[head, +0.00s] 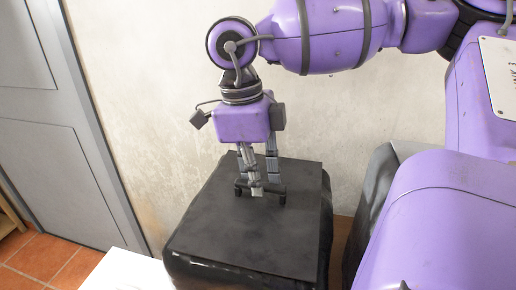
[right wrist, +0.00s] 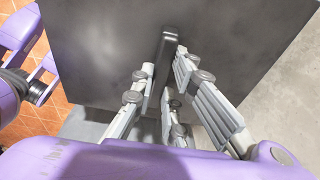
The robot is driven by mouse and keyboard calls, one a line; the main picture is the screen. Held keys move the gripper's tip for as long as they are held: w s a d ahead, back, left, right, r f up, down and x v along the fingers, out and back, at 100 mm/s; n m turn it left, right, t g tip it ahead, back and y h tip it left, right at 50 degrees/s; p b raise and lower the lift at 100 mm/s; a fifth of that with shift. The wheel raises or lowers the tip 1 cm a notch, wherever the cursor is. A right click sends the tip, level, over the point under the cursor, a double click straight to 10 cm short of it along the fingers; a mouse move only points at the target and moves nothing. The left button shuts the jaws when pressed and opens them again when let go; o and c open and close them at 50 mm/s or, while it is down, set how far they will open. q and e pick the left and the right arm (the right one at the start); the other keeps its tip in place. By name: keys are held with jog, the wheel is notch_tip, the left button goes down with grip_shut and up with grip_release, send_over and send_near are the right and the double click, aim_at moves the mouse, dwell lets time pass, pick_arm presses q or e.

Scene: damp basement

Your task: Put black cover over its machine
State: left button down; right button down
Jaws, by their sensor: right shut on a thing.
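The black cover (head: 292,205) is a flat, dark, square-edged panel with a small black handle (right wrist: 168,42) on top. It lies roughly level over a glossy black body with rounded edges (head: 215,276); I cannot tell whether this body is the machine or part of the cover. My right gripper (head: 257,184) points down from above and is shut on the handle, near the middle of the panel. The right wrist view shows its fingers (right wrist: 163,68) on both sides of the handle. The underside of the cover is hidden. My left gripper is in neither view.
A pale wall (head: 150,60) stands close behind, with a grey door (head: 60,120) at the left. A white surface (head: 125,272) lies at the front left. Another dark rounded object (head: 372,200) is at the right, partly behind my purple body. Orange floor tiles show at left.

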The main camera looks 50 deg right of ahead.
jog(key=shift+f, duration=0.2)
jog(key=c, duration=1.7)
grip_release()
jog(key=shift+o, duration=0.2)
jog(key=shift+r, duration=0.15)
notch_tip(320, 180, up, 12)
jog(key=w, duration=0.1)
jog(key=shift+w+a, duration=0.35)
jog(key=shift+a, duration=0.05)
jog(key=shift+f, duration=0.25)
